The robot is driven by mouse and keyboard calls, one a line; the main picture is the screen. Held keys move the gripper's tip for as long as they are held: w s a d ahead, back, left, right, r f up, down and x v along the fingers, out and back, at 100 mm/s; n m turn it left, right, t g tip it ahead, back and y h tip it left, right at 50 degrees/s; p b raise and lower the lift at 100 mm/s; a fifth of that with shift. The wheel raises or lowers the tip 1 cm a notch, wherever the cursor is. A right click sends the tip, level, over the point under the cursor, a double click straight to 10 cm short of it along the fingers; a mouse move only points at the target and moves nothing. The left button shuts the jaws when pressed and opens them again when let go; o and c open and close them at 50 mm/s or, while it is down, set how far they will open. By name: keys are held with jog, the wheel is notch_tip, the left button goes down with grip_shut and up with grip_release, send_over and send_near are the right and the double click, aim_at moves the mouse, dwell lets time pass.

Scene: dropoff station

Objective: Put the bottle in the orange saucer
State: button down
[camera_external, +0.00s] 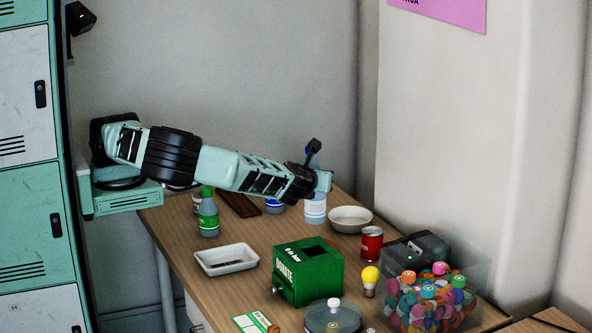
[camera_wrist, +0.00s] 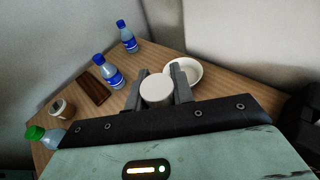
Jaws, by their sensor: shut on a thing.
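My gripper (camera_external: 322,182) is over the back of the wooden table. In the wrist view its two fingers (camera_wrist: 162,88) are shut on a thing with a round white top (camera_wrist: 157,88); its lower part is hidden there. A pale bottle (camera_external: 314,209) shows just under the gripper in the external view and appears to be the held thing, though the arm covers its top. Other bottles stand on the table: a green-capped one (camera_external: 208,214) and two with blue labels (camera_wrist: 110,72) (camera_wrist: 126,38). I cannot make out an orange saucer in either view.
A white bowl (camera_external: 350,213) stands close right of the gripper. A white rectangular dish (camera_external: 227,270), green donation box (camera_external: 300,282), red can (camera_external: 371,245), yellow bulb (camera_external: 369,274) and clear box of colourful pieces (camera_external: 478,262) stand nearer the front. A brown tray (camera_wrist: 93,90) lies behind.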

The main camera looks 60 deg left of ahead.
aim_at(317, 209)
notch_tip(317, 209, down, 8)
jog(key=shift+f, duration=0.25)
jog(key=shift+f, duration=0.15)
jog(key=c, duration=1.2)
grip_release()
jog(key=shift+s+d+r, duration=0.15)
jog(key=shift+r, duration=0.05)
jog(key=v, duration=1.1)
jog(key=shift+s+d+r+b, duration=0.15)
jog(key=shift+r+b, duration=0.05)
jog(key=shift+b, duration=0.2)
